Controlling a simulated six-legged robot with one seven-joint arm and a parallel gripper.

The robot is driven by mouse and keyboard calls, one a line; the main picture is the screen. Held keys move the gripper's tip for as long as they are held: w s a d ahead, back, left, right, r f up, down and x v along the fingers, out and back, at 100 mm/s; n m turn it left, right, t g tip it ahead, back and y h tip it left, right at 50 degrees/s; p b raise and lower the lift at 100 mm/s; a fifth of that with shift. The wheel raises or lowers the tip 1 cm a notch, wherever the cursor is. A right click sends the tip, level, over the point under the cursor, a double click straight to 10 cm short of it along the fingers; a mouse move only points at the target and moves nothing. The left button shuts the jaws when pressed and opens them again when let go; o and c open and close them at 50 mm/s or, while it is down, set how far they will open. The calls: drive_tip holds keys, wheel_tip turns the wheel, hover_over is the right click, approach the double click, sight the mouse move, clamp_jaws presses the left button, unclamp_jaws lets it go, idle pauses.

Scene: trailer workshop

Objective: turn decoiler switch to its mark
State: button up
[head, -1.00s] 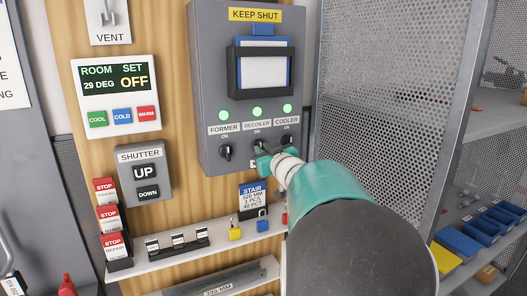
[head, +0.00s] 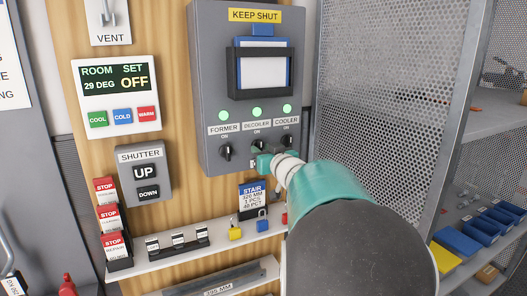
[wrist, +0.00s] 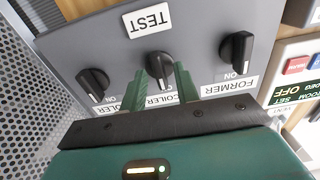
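The decoiler switch (wrist: 158,64) is a black knob on the grey control box. In the wrist view it is upside down, between the former and cooler knobs, and its pale line points toward its name label. A white TEST label (wrist: 149,21) is on the knob's other side. My gripper (wrist: 161,78) has its two green fingers apart, one on each side of the decoiler knob; contact cannot be told. In the head view my gripper (head: 264,160) is at the box's lower edge and hides much of the TEST label; the decoiler switch (head: 258,145) shows just above it.
The former knob (wrist: 236,49) and cooler knob (wrist: 94,83) flank it closely. Green lamps glow above all three. Below the box is a shelf (head: 205,245) with padlocks and tags. A perforated metal panel (head: 385,100) stands close on the right.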

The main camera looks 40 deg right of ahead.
drive_tip(key=shift+w, duration=0.1)
drive_tip(key=v, duration=1.3)
drive_tip(key=shift+s, duration=0.4)
drive_tip(key=shift+a, duration=0.15)
